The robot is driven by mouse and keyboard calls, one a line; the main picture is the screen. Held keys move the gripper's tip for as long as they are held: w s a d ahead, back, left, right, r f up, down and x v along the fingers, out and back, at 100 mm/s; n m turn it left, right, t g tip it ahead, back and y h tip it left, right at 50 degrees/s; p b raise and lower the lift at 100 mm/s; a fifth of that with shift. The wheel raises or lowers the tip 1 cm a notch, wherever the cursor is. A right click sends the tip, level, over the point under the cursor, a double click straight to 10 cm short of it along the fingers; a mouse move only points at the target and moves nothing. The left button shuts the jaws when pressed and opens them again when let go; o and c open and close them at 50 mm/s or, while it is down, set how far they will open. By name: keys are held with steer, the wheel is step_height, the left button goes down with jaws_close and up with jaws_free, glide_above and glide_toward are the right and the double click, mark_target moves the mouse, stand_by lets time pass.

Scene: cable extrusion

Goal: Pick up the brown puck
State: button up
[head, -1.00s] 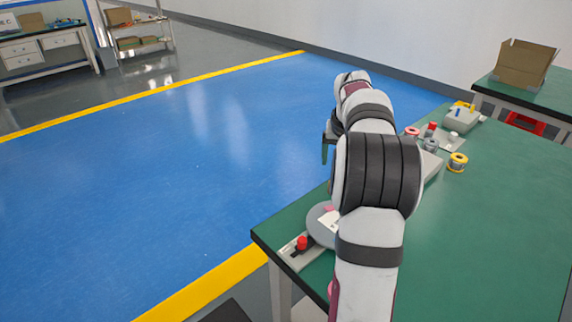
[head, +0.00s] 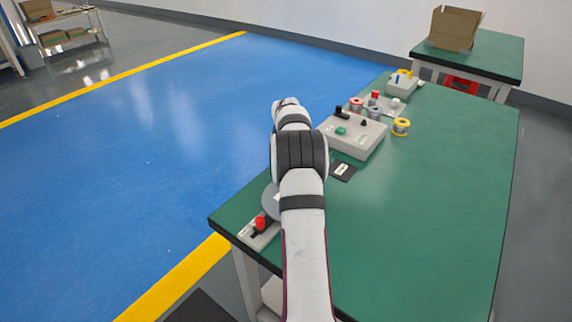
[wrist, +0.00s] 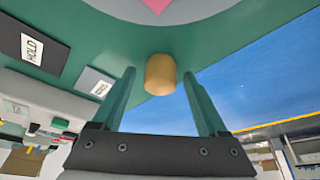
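The brown puck (wrist: 161,76) is a small tan-brown cylinder on the green table, near its edge in the wrist view. My gripper (wrist: 159,72) is open, with one green finger on each side of the puck. A clear gap shows between each finger and the puck, so it is not held. How far the fingertips are from it in depth is hard to tell. In the head view my arm hides the gripper and the puck.
A black HOLD card (wrist: 32,47) and a grey card (wrist: 95,84) lie left of the puck in the wrist view. The head view shows a grey control box (head: 355,138), wire spools (head: 401,127) and a red-knobbed device (head: 260,225). The table's right side is clear.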

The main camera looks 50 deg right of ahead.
jaws_close()
